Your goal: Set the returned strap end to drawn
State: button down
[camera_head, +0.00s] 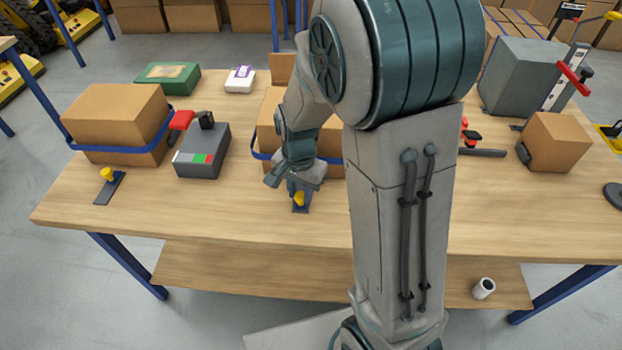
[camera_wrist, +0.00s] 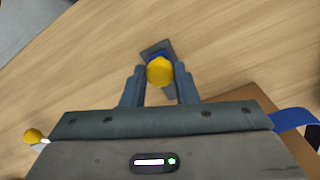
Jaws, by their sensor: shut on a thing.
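My gripper (camera_head: 299,190) is shut on a yellow knob (camera_head: 299,199) near the middle of the table's front. In the wrist view the knob (camera_wrist: 160,72) sits between the two fingertips, over a dark plate (camera_wrist: 158,45) with a bit of blue beside it. A cardboard box with a blue strap (camera_head: 262,155) stands just behind my gripper, partly hidden by my arm. The strap also shows at the right of the wrist view (camera_wrist: 292,118). Whether the strap joins the knob is hidden.
At left stand another strapped box (camera_head: 115,117), a grey device with coloured bands (camera_head: 202,150) and a second yellow knob on a dark plate (camera_head: 107,174). A small box (camera_head: 553,142) and a grey block (camera_head: 518,78) are at right. The wooden table's (camera_head: 200,215) front is mostly clear.

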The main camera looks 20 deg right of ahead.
aim_at(300, 198)
jog(key=shift+s+a, duration=0.1)
jog(key=shift+s, duration=0.15)
jog(key=c, duration=1.1)
grip_release()
jog(key=shift+s+a, duration=0.1)
jog(key=shift+s, duration=0.05)
jog(key=shift+r, duration=0.35)
notch_tip(300, 198, up, 13)
jog(key=shift+r+p, duration=0.1)
jog(key=shift+p, duration=0.55)
